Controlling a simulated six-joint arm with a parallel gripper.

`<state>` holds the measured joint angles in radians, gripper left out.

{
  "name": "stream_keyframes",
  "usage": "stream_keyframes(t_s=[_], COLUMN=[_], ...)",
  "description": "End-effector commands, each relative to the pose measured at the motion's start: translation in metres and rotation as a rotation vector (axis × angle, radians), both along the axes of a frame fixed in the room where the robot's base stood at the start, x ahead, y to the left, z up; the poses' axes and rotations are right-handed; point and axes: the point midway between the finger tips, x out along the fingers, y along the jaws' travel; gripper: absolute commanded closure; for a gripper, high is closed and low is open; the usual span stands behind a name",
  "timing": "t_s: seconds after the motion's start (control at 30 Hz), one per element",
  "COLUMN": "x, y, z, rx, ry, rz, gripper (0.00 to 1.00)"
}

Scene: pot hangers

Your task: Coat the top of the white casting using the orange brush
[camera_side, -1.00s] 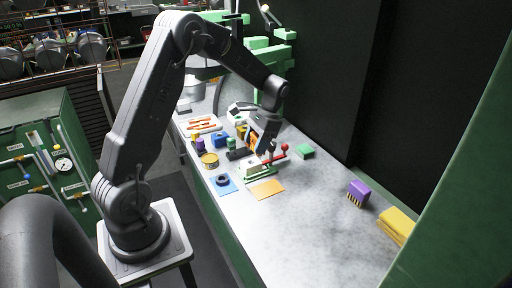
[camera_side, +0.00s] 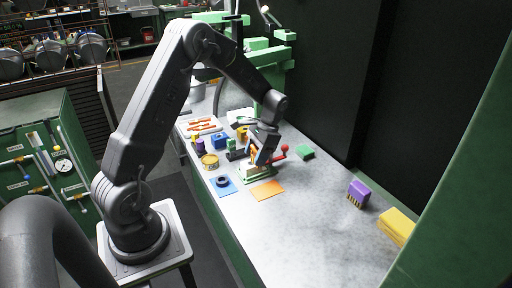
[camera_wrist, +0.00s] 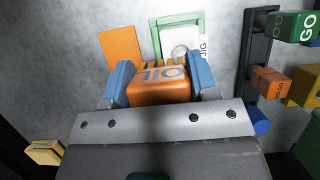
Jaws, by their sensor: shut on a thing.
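My gripper (camera_wrist: 160,78) is shut on the orange brush (camera_wrist: 158,90), with blue fingertips on both sides of its block. The brush bears dark letters, and its yellow bristles point away from the wrist. Beyond the bristles, the white casting (camera_wrist: 181,42) sits in a green jig (camera_wrist: 178,20) marked "JIG"; the brush hides its near part. In the side view the gripper (camera_side: 262,152) is right over the jig (camera_side: 262,176) with its red-handled lever. I cannot tell whether the bristles touch the casting.
An orange sheet (camera_wrist: 122,47) lies beside the jig. A blue mat (camera_side: 222,188) with a dark ring, a yellow tin (camera_side: 210,161) and gauge blocks (camera_wrist: 272,82) stand close by. A green block (camera_side: 306,152), purple brush (camera_side: 358,191) and yellow stack (camera_side: 397,226) lie right. The right bench is mostly clear.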

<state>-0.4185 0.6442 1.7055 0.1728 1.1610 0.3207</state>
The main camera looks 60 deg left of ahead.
Motion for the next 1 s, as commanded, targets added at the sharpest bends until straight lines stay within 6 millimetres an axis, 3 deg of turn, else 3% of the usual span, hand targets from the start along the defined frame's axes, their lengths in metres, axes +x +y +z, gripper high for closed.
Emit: stream_keyframes(t_s=[0.07, 0.1, 0.57, 1.0], x=[0.0, 0.0, 0.0, 0.0], y=[0.002, 0.007, 0.048, 0.004], z=[-0.015, -0.012, -0.013, -0.012], rx=[-0.001, 0.0, 0.001, -0.001], ry=[0.004, 0.0, 0.001, 0.002], rz=[0.002, 0.002, 0.002, -0.003], gripper=[0.66, 0.69, 0.69, 0.69])
